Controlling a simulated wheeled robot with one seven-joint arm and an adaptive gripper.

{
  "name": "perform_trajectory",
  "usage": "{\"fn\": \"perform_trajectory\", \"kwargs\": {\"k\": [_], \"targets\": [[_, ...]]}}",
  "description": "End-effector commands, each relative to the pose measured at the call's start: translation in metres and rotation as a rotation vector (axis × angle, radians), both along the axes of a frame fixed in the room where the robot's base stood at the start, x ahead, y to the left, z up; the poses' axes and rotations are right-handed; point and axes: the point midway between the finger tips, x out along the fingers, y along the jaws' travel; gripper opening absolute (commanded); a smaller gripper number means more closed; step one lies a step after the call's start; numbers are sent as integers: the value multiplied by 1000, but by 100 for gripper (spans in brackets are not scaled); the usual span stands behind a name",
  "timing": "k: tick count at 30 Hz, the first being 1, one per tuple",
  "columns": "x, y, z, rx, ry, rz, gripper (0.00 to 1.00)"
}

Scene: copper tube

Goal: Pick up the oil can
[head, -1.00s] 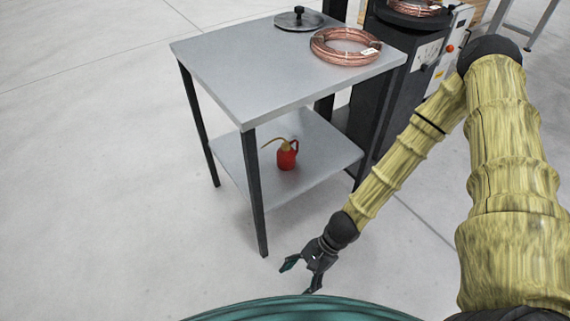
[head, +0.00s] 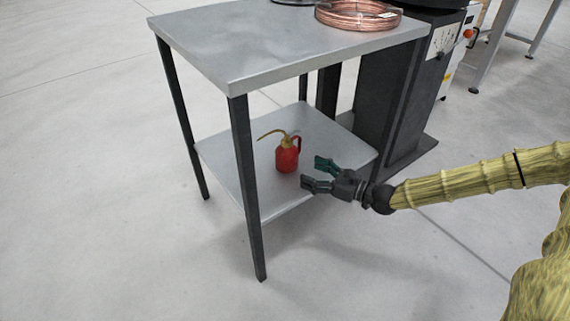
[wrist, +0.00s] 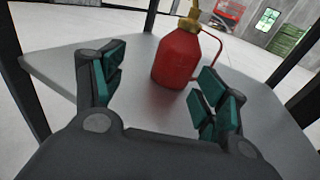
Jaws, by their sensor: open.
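The oil can (head: 287,158) is red with a brass-coloured top, a thin curved spout pointing left and a red handle on the right. It stands upright on the lower shelf (head: 225,160) of the grey table. My gripper (head: 312,173) is open and empty, just right of the can in the head view, with its fingers pointing at it. In the wrist view the can (wrist: 178,58) stands beyond the fingertips, between the two fingers (wrist: 160,85) but nearer the right one. Its top is cut off by the frame edge there.
The table top (head: 260,50) lies above the shelf and holds a copper tube coil (head: 357,14). Dark table legs (head: 245,180) stand at the corners. A dark machine (head: 395,90) stands behind on the right. The floor in front is clear.

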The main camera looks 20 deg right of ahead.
Motion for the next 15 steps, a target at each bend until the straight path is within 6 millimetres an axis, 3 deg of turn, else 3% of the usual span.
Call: {"fn": "perform_trajectory", "kwargs": {"k": [5,15], "targets": [[12,-23,1,40,-22,-65,73],[45,2,1,42,-24,-68,73]]}}
